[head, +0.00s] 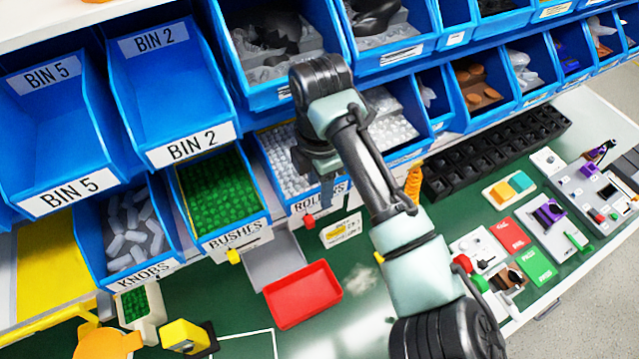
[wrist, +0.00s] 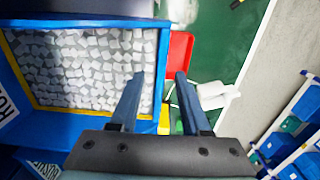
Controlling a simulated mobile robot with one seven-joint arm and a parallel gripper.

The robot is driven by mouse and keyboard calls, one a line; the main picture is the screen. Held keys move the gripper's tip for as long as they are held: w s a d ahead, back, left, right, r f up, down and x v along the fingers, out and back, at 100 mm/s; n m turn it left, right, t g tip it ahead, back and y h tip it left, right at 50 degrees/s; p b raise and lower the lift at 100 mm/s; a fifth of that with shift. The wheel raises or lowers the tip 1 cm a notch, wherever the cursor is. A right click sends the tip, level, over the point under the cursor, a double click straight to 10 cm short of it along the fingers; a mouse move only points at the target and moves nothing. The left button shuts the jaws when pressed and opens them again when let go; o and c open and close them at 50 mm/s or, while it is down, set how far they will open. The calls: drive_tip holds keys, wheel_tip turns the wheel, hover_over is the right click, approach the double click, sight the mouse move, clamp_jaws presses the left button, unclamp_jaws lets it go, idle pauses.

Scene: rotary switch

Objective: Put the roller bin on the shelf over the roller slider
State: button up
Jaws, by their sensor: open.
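The roller bin (head: 301,208) is a blue open bin full of small white rollers with a front label, beside the bushes bin (head: 208,205) in the lower row. The roller bin fills the left of the wrist view (wrist: 70,123). My gripper (head: 322,185) is at the bin's right side, fingers pointing down. In the wrist view my gripper (wrist: 160,76) is open, with one finger over the rollers and the other beyond the bin's right wall. Contact cannot be told. A red knob (head: 310,221) shows below the bin; the slider itself is mostly hidden.
The knobs bin (head: 130,225) stands left of the bushes bin. Upper blue bins (head: 180,80) overhang the row. A red tray (head: 302,295) lies on the green table in front. A black compartment rack (head: 490,160) and small assemblies (head: 550,215) lie to the right.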

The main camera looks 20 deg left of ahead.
wheel_tip(320, 180, up, 13)
drive_tip(key=b, duration=0.2)
idle(0.4)
drive_tip(key=shift+s+f, duration=0.1)
